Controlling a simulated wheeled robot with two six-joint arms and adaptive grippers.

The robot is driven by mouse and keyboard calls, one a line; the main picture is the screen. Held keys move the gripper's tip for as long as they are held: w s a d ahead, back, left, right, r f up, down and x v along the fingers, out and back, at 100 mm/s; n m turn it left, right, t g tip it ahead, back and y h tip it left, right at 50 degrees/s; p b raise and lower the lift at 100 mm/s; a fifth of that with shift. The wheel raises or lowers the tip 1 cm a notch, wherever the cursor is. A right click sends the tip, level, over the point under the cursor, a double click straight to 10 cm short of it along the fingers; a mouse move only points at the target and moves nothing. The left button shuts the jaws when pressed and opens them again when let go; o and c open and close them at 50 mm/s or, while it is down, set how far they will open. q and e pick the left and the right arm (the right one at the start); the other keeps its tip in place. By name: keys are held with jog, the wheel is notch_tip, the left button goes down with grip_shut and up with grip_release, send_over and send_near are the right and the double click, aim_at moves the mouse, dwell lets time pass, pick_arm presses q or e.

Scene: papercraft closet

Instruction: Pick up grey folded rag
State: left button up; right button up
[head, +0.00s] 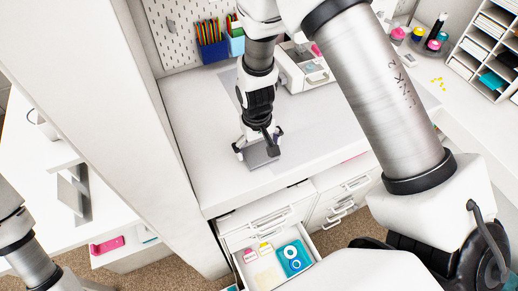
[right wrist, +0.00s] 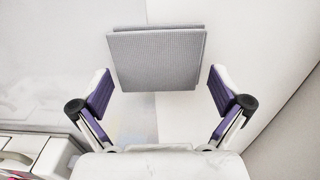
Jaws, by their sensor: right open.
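The grey folded rag (right wrist: 155,62) lies flat on the white desktop, seen whole in the right wrist view. It also shows in the head view (head: 258,158), partly hidden behind my right gripper. My right gripper (right wrist: 160,90) is open, with its purple-padded fingers apart on either side of the rag's near edge and nothing between the pads touching it that I can see. In the head view my right gripper (head: 259,149) points down over the rag. Its height above the desktop is hard to tell. My left gripper is out of view; only part of that arm shows at the lower left.
A white panel (head: 150,130) stands left of the desktop (head: 310,140). Pencil cups (head: 213,48) and a white box-like machine (head: 305,68) stand behind. An open drawer (head: 240,262) with small items sits below the front edge. The desktop beside the rag is clear.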

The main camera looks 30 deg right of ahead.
jog(key=shift+w+d+f, duration=0.1)
jog(key=shift+f, duration=0.3)
jog(key=shift+r, duration=0.1)
jog(key=shift+s+r, duration=0.1)
jog(key=shift+s, duration=0.25)
jog(key=c, duration=0.6)
